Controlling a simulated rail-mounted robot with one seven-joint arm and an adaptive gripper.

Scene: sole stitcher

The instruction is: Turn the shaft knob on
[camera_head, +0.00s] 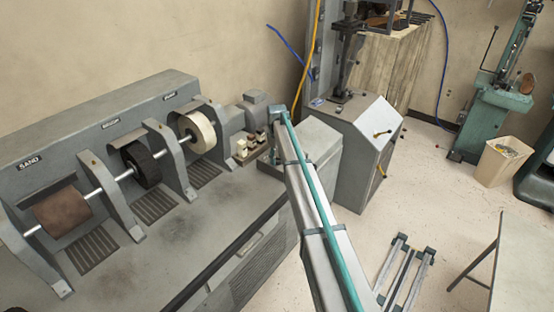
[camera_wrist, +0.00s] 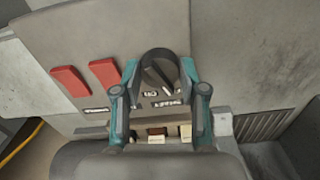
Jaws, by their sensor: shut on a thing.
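The shaft knob (camera_wrist: 160,67) is a round dark knob with a grey bar across its face, on a grey panel in the wrist view. My gripper (camera_wrist: 159,75) has a teal finger on each side of it and is shut on it. A pale pointer mark shows at the knob's lower right, close to small labels on the panel. The labels are small and partly blurred, so the knob's exact setting is hard to tell. In the head view my arm reaches to the right end of the machine, and its end hides the knob.
Two red switches (camera_wrist: 104,75) sit left of the knob. A grey cabinet (camera_head: 365,150) stands close on the right.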

